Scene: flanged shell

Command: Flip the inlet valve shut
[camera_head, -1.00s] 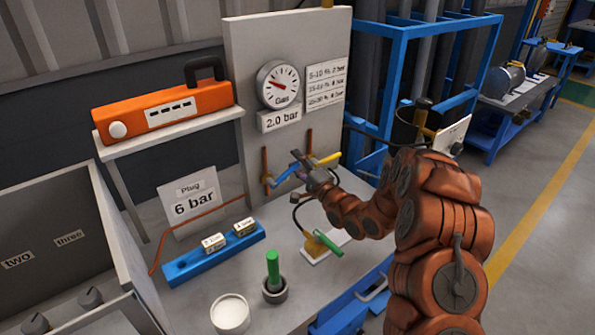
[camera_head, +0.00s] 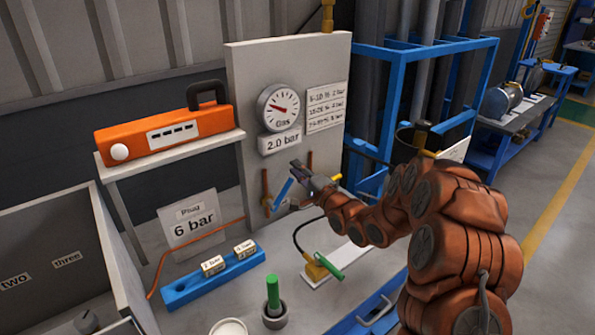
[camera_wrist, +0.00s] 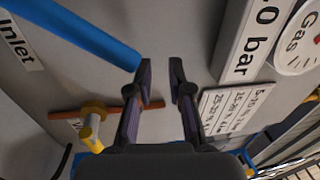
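The inlet valve's blue handle (camera_head: 282,194) is on the grey panel, slanting up to the right from a copper pipe. In the wrist view the blue handle (camera_wrist: 85,32) runs from near the "Inlet" label (camera_wrist: 18,42) to the left finger. My gripper (camera_wrist: 158,65) is partly open with nothing between its fingers. The handle's free end lies against or very close to the outside of the left finger; I cannot tell if they touch. In the head view my gripper (camera_head: 297,170) is at the handle's upper end.
Above are the gauge (camera_head: 278,107) and "2.0 bar" sign (camera_head: 280,142).

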